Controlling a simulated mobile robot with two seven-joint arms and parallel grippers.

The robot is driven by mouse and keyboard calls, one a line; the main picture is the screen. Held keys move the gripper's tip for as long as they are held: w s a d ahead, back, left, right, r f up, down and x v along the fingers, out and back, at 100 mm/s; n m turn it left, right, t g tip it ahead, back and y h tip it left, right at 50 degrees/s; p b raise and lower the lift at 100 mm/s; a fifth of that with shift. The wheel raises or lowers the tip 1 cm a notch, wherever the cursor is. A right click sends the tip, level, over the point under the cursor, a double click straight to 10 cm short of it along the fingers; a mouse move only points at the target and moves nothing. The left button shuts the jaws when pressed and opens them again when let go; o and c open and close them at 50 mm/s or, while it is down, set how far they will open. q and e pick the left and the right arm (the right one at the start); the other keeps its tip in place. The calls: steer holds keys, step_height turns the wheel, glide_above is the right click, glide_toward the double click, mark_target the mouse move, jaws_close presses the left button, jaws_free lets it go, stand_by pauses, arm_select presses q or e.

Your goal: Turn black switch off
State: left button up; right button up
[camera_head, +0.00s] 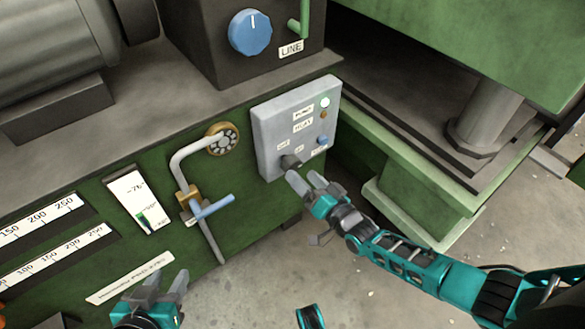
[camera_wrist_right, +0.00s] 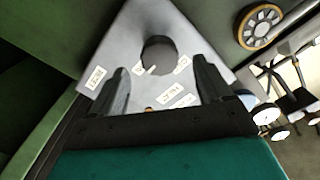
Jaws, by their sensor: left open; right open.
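The black switch (camera_head: 290,162) is a round dark knob low on the grey control box (camera_head: 272,125) in the head view. In the right wrist view the knob (camera_wrist_right: 159,55) shows a light pointer mark and sits between white labels, too small to read. My right gripper (camera_head: 307,180) is open just in front of the knob. In its wrist view the two fingers (camera_wrist_right: 160,88) stand apart, with the knob beyond and between them; I cannot tell whether they touch it. My left gripper (camera_head: 168,284) is open and empty at the lower left, away from the box.
A pipe with a blue-handled valve (camera_head: 212,207) stands left of the box. A blue dial (camera_head: 250,32) is above it. The box also bears a lit white lamp (camera_head: 325,102) and a small blue button (camera_head: 322,140). A green press base (camera_head: 430,205) is at right. The floor is clear.

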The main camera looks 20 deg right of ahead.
mark_target(295, 169)
steer(key=b+x, duration=0.1)
steer(key=x, duration=0.3)
steer(key=shift+w+a+f, duration=0.1)
steer(key=shift+w, duration=0.35)
steer(key=shift+w+a, duration=0.15)
steer(key=shift+w, duration=0.1)
arm_select(q)
steer(key=shift+w+d, duration=0.4)
steer(key=shift+d, duration=0.05)
arm_select(e)
steer(key=shift+c, duration=0.3)
steer(key=c, duration=1)
arm_select(q)
steer(key=shift+s+a+f, duration=0.1)
steer(key=shift+f, duration=0.15)
arm_select(e)
steer(key=shift+o, duration=0.2)
